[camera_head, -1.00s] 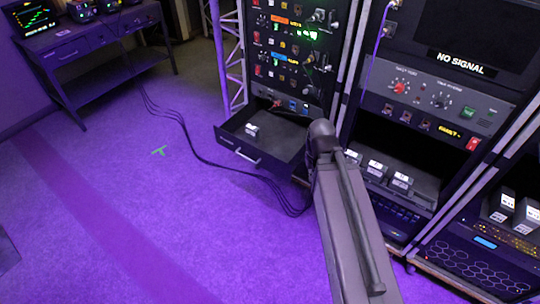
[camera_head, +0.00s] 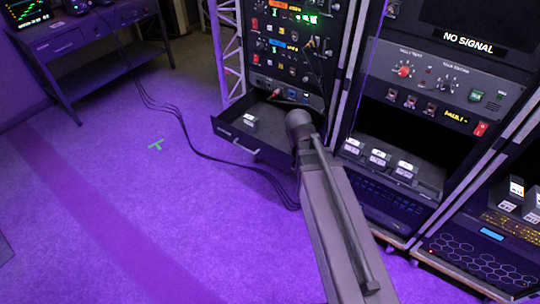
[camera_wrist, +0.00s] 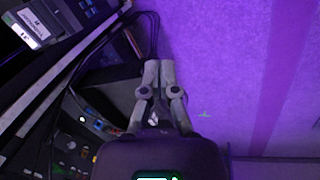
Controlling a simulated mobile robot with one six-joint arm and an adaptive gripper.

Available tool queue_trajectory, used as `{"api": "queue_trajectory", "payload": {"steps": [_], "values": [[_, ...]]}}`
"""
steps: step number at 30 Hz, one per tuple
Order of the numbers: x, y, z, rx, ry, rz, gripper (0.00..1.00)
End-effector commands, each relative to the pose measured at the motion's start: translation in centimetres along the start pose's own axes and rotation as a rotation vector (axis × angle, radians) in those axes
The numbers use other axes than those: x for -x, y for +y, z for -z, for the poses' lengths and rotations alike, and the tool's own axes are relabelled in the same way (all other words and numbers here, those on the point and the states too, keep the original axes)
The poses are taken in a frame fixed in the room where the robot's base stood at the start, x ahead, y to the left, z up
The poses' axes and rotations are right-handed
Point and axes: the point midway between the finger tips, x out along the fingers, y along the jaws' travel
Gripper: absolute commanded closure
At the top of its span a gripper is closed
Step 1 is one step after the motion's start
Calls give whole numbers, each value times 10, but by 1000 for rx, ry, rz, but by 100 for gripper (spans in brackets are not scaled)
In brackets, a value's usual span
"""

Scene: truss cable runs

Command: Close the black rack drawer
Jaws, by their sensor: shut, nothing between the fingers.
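The black rack drawer (camera_head: 228,133) is pulled out from the lower part of the left rack in the head view. Its front has a pale bar handle (camera_head: 245,147), and a small white-topped item (camera_head: 249,120) lies inside. My arm crosses in front of the drawer's right side and hides it there. My gripper is hidden in the head view. In the wrist view my gripper (camera_wrist: 158,64) has its fingers together and empty. The dark drawer (camera_wrist: 116,84) lies just left of the fingers there; I cannot tell whether they touch it.
The middle rack (camera_head: 418,82) stands right of the drawer, with small white-labelled devices (camera_head: 378,157) on its shelf. Black cables (camera_head: 195,152) run along the floor to below the drawer. A dark table (camera_head: 85,40) stands at the back left. The purple floor before the drawer is otherwise clear.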

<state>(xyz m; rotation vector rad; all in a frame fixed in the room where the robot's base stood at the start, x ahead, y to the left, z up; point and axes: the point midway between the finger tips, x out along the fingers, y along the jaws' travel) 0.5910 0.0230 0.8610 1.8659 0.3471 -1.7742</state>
Motion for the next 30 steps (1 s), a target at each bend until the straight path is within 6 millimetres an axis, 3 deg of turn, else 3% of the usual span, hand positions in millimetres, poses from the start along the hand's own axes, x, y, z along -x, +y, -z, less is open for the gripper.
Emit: {"api": "queue_trajectory", "payload": {"steps": [1, 3, 15, 24, 30], "values": [[-20, -4, 15, 97, 2, -33, 100], [-31, -6, 31, 238, 0, -84, 100], [-83, -33, 124, 1040, -96, -371, 100], [-105, -66, 188, 1572, -255, -564, 100], [-108, -79, 210, 1758, -337, -631, 100]]}}
